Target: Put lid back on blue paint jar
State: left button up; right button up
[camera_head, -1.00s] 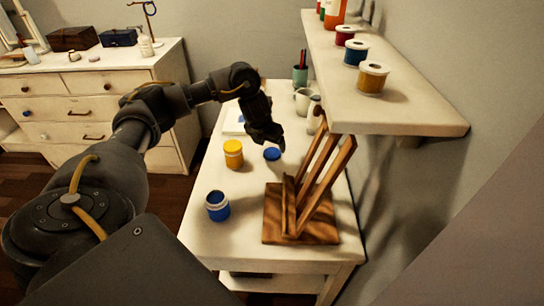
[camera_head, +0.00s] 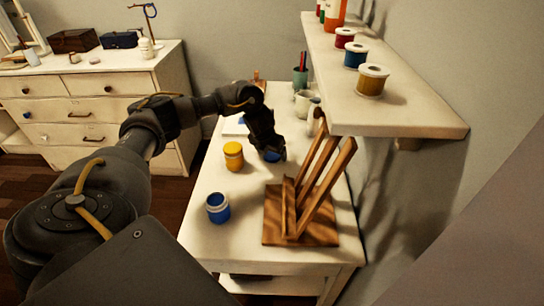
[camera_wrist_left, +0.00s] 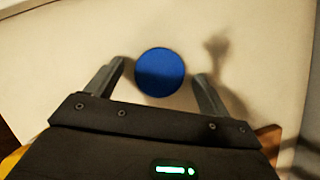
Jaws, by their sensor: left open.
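The blue lid (camera_head: 272,156) lies flat on the white table, partly hidden by my left gripper (camera_head: 268,151) in the head view. In the left wrist view the lid (camera_wrist_left: 160,72) is a blue disc seen between the two open fingers of my left gripper (camera_wrist_left: 160,80). The fingers are apart from it on both sides and hold nothing. The blue paint jar (camera_head: 217,207) stands upright and uncovered near the table's front left, with blue paint showing inside. My right gripper is not in view.
A yellow jar (camera_head: 233,156) stands just left of my left gripper. A wooden easel (camera_head: 300,225) stands at the table's right, below a wall shelf (camera_head: 420,118) with several spools. Cups (camera_head: 302,103) stand at the back. The table between jar and easel is clear.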

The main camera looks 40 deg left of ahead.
pick_arm(q)
jog(key=c, duration=0.9)
jog(key=shift+c, duration=0.8)
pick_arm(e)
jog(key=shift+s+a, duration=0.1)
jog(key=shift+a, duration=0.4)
pick_arm(q)
jog(key=shift+r, duration=0.15)
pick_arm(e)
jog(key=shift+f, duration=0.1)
